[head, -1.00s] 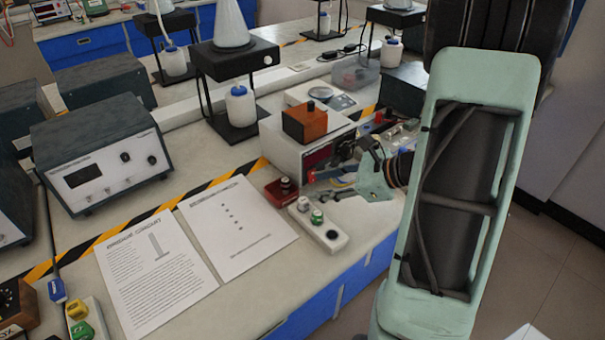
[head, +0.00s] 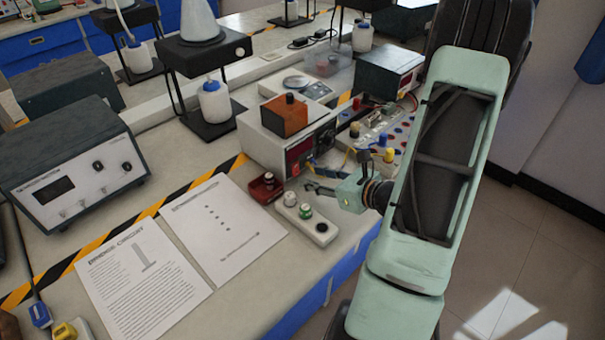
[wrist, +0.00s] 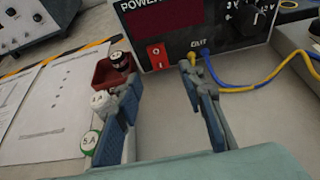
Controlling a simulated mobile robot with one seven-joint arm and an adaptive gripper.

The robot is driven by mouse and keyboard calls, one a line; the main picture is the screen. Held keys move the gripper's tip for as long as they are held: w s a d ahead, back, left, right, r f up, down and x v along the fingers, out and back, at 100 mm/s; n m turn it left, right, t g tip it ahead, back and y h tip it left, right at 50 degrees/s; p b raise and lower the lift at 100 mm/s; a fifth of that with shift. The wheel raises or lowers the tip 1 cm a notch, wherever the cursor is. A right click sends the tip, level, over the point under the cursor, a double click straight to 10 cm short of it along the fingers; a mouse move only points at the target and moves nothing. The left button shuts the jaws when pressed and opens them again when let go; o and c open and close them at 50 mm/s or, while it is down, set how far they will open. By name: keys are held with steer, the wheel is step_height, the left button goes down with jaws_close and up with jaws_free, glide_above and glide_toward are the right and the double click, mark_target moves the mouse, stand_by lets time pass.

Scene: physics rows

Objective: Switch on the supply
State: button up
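The power supply (head: 262,147) is a pale box with a dark red display, standing on the bench left of my arm. An orange-brown block (head: 285,117) sits on it. In the wrist view the supply's front (wrist: 145,45) fills the top, with a red switch (wrist: 157,55) below the dark display. Blue and yellow leads (wrist: 235,87) run from its OUT sockets. My gripper (wrist: 160,72) is open and empty, its fingertips pointing at the front panel on either side of the switch. In the head view my gripper (head: 312,189) is low before the supply.
Printed sheets (head: 225,225) lie further left. A terminal board (head: 384,133) stands behind my arm. The floor at right is clear.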

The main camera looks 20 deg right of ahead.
mark_target(297, 172)
steer(key=x, duration=0.4)
steer(key=shift+w+a+f, duration=0.1)
steer(key=shift+w+f, duration=0.05)
steer(key=shift+w, duration=0.2)
